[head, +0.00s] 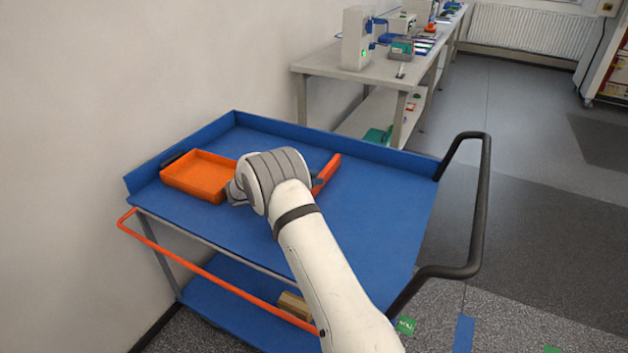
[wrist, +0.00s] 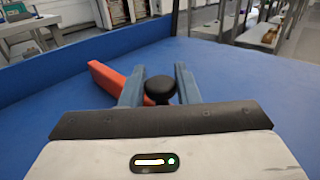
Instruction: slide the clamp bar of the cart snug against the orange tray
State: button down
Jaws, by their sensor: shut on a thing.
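The orange tray (head: 196,192) lies flat on the cart's blue top, towards the left back corner. The orange-red clamp bar (head: 329,172) stands on the same top to the right of the tray, partly hidden by my arm. A wide gap separates them, with my wrist over part of it. In the wrist view the clamp bar (wrist: 108,78) runs behind the left finger. My gripper (wrist: 160,85) is shut on a round black knob (wrist: 160,92), with a finger on each side. The tray is not in the wrist view.
The blue cart top (head: 380,215) has a raised rim at the back and left. A black push handle (head: 484,200) is at its right, an orange rail (head: 215,275) along its front. A grey bench (head: 350,66) with instruments stands behind. The top's right part is clear.

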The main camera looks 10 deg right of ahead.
jog(key=shift+w+r, duration=0.1)
jog(key=shift+r, duration=0.05)
jog(key=c, duration=1.3)
grip_release()
jog(key=shift+d, duration=0.15)
jog(key=shift+o, duration=0.9)
jog(key=shift+s+a, duration=0.15)
jog(key=shift+a, duration=1.85)
jog(key=shift+s+a, duration=0.15)
jog(key=shift+a, duration=1.8)
